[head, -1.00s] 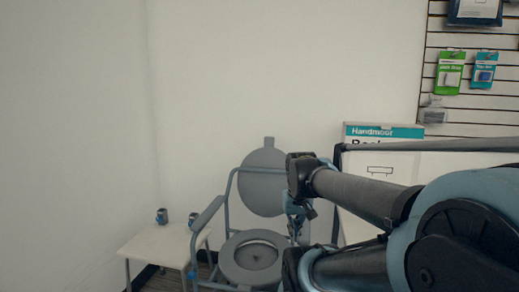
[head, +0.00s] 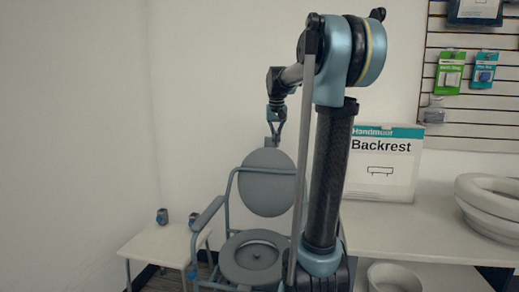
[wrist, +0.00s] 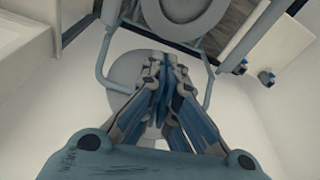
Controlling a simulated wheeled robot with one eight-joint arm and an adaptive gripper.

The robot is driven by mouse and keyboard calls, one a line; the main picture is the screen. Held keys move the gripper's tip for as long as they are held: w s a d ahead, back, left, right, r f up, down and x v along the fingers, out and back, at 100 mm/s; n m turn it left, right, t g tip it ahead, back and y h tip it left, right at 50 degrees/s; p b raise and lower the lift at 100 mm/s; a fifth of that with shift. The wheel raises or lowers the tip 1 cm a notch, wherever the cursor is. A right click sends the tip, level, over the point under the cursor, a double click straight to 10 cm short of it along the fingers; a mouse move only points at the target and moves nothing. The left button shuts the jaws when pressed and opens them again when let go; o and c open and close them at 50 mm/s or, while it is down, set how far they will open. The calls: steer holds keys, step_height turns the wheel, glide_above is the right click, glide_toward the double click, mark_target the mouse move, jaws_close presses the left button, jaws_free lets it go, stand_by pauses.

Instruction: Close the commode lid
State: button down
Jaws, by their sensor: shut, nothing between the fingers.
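The grey commode (head: 253,257) stands against the wall, with its round lid (head: 266,185) upright behind the open seat. The lid also shows in the wrist view (wrist: 124,72), partly hidden by my fingers. The seat ring and bowl lie beyond it at the top of that view (wrist: 184,32). My gripper (head: 274,142) points down at the top edge of the lid, where its small tab is. In the wrist view my gripper (wrist: 161,66) has its fingertips together and empty, over the lid. I cannot tell whether they touch it.
A white counter (head: 400,228) with a Backrest box (head: 383,163) and stacked white rings (head: 492,205) is on the right. The wall is close behind the lid.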

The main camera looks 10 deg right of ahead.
steer(key=w+a+r+m, duration=0.1)
steer(key=w+r, duration=0.2)
steer(key=w, duration=1.5)
steer(key=w+a+f+m, duration=0.1)
steer(key=w+f, duration=0.1)
steer(key=w, duration=0.7)
steer(key=w+a+f, duration=0.1)
steer(key=w+f, duration=0.2)
steer(key=w, duration=0.6)
steer(key=f, duration=0.3)
steer(key=w+f, duration=0.1)
steer(key=f, duration=0.5)
steer(key=shift+w+d, duration=0.1)
steer(key=shift+w, duration=0.1)
